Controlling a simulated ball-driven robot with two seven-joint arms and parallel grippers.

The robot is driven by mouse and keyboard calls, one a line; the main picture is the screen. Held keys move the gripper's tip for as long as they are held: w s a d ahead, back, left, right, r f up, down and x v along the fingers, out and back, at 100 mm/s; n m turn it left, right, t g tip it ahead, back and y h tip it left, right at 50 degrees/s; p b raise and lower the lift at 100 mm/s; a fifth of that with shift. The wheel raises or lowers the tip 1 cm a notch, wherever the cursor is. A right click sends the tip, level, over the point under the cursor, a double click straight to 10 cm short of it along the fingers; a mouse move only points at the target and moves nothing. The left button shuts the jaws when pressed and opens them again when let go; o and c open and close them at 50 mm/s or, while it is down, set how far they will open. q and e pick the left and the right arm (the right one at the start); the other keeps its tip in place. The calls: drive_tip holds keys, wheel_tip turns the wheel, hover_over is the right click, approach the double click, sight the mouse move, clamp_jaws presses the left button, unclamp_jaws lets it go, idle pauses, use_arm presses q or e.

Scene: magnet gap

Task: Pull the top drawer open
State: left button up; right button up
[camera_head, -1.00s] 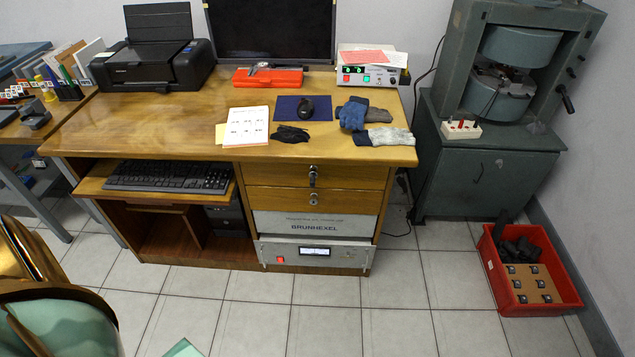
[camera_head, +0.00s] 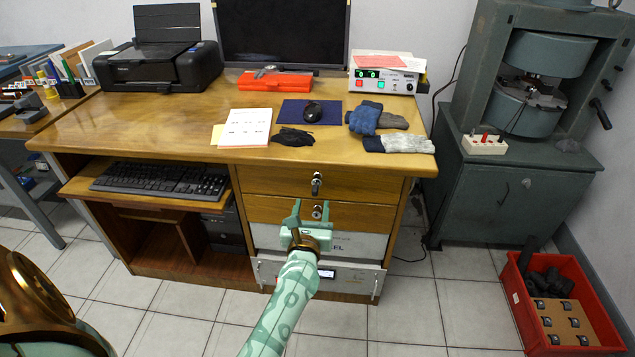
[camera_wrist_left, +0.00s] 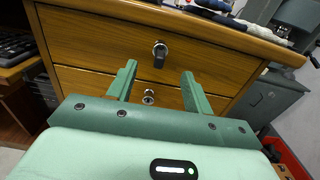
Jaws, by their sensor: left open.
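The top drawer (camera_head: 280,181) is a brown wooden front under the desk top and looks closed. It has a metal lock with a dark key or pull (camera_head: 316,184) near its middle. In the left wrist view the top drawer (camera_wrist_left: 100,38) fills the upper part, with its lock (camera_wrist_left: 160,54) above and between the fingers. The second drawer (camera_head: 262,208) lies below, also closed. My left gripper (camera_head: 309,210) is open and empty in front of the second drawer, its fingers pointing at the drawers, below the top lock. My right gripper is not in view.
The wooden desk top (camera_head: 180,125) overhangs the drawers. Gloves (camera_head: 398,144) lie near its front edge. A keyboard (camera_head: 160,181) sits on a shelf at left. A red crate (camera_head: 515,290) stands on the floor at right. The tiled floor in front is clear.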

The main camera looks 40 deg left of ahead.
sight(315, 193)
use_arm(q)
drive_tip(key=b+x, duration=0.1)
drive_tip(key=x, duration=0.6)
drive_tip(key=shift+w+a+f+b, duration=0.1)
drive_tip(key=shift+w+f+b, duration=0.05)
drive_tip(key=shift+w+b, duration=0.15)
drive_tip(key=shift+w+a, duration=0.25)
drive_tip(key=shift+w, duration=0.1)
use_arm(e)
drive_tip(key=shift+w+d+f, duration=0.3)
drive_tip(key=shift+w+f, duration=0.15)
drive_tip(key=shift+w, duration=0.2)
